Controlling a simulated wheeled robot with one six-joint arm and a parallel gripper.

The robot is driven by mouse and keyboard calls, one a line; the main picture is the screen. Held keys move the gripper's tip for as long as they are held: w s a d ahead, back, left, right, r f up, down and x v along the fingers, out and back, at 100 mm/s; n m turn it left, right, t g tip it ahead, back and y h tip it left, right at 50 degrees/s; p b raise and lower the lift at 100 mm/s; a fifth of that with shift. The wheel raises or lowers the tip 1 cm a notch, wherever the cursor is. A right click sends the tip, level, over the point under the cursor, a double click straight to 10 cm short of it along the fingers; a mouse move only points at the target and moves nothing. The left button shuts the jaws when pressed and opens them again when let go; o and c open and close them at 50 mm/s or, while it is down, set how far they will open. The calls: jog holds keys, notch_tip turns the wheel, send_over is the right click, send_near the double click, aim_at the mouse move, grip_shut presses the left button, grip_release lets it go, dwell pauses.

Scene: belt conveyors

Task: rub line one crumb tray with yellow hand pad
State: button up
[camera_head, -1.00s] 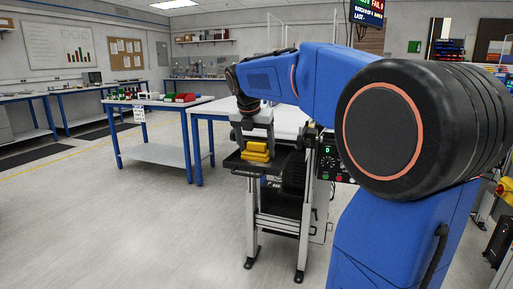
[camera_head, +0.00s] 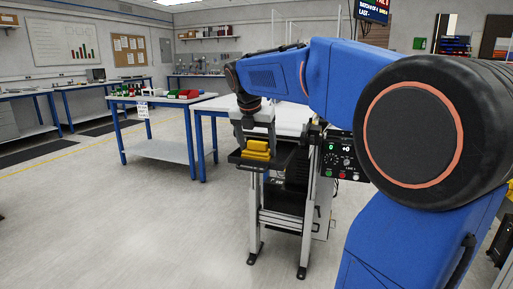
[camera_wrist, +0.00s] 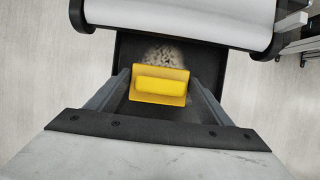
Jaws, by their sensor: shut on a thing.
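The yellow hand pad (camera_wrist: 160,86) is held between the two fingers of my gripper (camera_wrist: 160,88) in the wrist view. It also shows in the head view (camera_head: 256,150), under my gripper (camera_head: 254,143). My gripper is shut on it. The black crumb tray (camera_wrist: 126,58) lies under the pad, at the end of the white conveyor belt. A speckled patch of pale crumbs (camera_wrist: 163,54) shows on the tray just beyond the pad. I cannot tell whether the pad touches the tray. The near part of the tray is hidden by my gripper.
The white conveyor belt (camera_wrist: 180,15) and its end roller lie just beyond the tray. A control box (camera_head: 340,156) with buttons stands to the right of the tray. A blue-legged table (camera_head: 160,150) with red and green bins stands to the left. Open floor (camera_head: 130,230) lies at front left.

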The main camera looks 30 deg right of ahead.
aim_at(265, 147)
jog(key=shift+w+d+f, duration=0.15)
jog(key=shift+w+d, duration=0.25)
jog(key=shift+d, duration=0.1)
jog(key=shift+w+d+f, duration=0.15)
jog(key=shift+w+d, duration=0.2)
jog(key=shift+d, duration=0.15)
jog(key=shift+s+d, duration=0.9)
jog(key=shift+s, duration=0.3)
jog(key=shift+s+a+r, duration=0.1)
jog(key=shift+s+a, duration=0.45)
jog(key=shift+a, duration=0.15)
jog(key=shift+s+a+r, duration=0.1)
jog(key=shift+s+a, duration=0.4)
jog(key=shift+a, duration=0.2)
jog(key=shift+r, duration=0.1)
jog(key=shift+w+d, duration=0.15)
jog(key=shift+w+d+r, duration=0.2)
jog(key=shift+w+d, duration=0.8)
jog(key=shift+d, duration=0.3)
jog(key=shift+r, duration=0.1)
